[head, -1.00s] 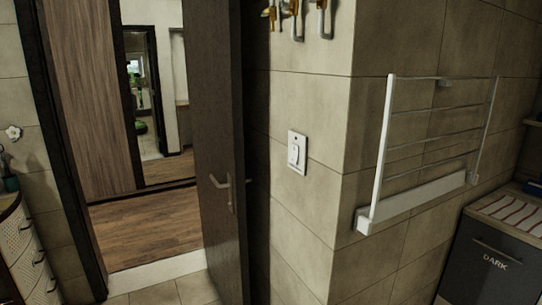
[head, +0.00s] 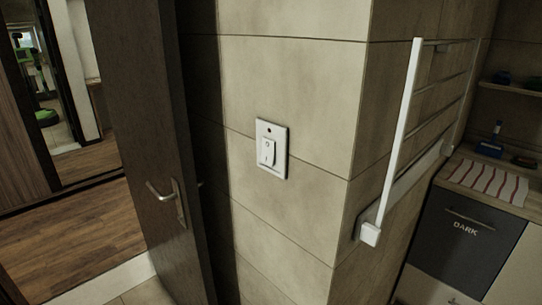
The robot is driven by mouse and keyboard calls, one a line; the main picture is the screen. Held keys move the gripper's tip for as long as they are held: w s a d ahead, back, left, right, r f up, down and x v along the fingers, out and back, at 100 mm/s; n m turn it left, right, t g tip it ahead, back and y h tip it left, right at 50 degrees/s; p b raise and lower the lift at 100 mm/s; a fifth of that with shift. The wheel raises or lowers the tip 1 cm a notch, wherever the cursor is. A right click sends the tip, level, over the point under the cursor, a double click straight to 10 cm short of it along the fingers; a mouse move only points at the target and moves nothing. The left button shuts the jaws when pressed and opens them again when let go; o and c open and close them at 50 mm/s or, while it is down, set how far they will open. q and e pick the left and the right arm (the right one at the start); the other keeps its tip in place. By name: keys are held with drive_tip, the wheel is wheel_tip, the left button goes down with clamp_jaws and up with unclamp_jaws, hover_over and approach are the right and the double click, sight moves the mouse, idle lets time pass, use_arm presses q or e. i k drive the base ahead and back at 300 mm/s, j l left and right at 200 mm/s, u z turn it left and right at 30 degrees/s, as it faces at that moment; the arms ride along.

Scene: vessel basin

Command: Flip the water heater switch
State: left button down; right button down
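The water heater switch (head: 271,148) is a white wall plate with a rocker in its middle and a small dark red dot above the rocker. It is mounted on the beige tiled wall, near the centre of the head view. Which way the rocker is tipped is hard to tell. Neither of my grippers shows in the head view, and nothing touches or covers the switch.
A dark door (head: 150,150) with a metal handle (head: 163,193) stands open left of the switch. A white towel rack (head: 401,130) sticks out from the wall around the corner at right. A dark cabinet (head: 465,235) stands at the far right, with a striped cloth (head: 487,180) on top.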

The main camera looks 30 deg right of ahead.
sight(269, 146)
drive_tip(key=i+j+z, duration=0.15)
drive_tip(key=i+z, duration=0.25)
drive_tip(key=i+j+z, duration=0.2)
drive_tip(key=z, duration=0.25)
drive_tip(key=i+j+z, duration=0.4)
drive_tip(key=i+j, duration=0.1)
drive_tip(key=j, duration=0.2)
